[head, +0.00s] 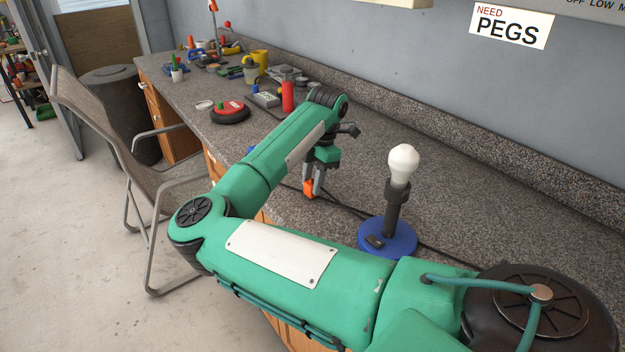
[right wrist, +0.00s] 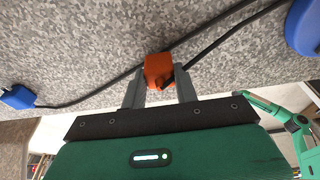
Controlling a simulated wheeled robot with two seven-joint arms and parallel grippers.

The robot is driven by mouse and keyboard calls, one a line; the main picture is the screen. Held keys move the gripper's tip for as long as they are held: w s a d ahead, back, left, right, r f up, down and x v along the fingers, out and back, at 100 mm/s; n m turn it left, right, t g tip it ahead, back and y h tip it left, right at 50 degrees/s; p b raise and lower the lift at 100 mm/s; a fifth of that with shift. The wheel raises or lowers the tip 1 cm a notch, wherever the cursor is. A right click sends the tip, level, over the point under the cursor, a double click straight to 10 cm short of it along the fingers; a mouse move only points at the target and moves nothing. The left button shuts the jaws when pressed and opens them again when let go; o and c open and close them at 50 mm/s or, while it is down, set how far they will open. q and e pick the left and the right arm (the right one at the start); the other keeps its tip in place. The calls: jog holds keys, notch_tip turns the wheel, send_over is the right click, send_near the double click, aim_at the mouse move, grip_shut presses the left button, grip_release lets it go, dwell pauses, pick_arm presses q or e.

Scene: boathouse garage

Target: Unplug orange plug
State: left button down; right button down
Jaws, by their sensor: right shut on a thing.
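The orange plug (head: 309,187) is between the fingers of my right gripper (head: 314,186), low over the counter top. In the right wrist view the orange plug (right wrist: 158,71) sits between the fingertips of my right gripper (right wrist: 160,88), which is shut on it. Black cords run past it and behind it. A blue plug or socket (right wrist: 18,97) is at the left end of a cord in the wrist view. Whether the orange plug is joined to another connector cannot be told. My left gripper does not show in the head view.
A lamp with a white bulb (head: 403,163) stands on a blue base (head: 386,238) right of the gripper. A red cylinder (head: 288,96), a red and black disc (head: 230,112) and several tools lie farther back. A chair (head: 110,150) stands before the counter (head: 460,195).

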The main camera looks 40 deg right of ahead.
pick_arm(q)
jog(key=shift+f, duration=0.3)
pick_arm(e)
jog(key=shift+f, duration=0.3)
jog(key=c, duration=1)
grip_release()
jog(key=shift+d+r+b, duration=0.15)
jog(key=shift+r+b, duration=0.15)
jog(key=shift+r, duration=0.3)
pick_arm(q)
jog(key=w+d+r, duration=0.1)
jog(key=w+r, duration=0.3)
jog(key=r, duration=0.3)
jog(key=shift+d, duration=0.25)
pick_arm(e)
jog(key=v, duration=1.2)
jog(key=shift+r, duration=0.35)
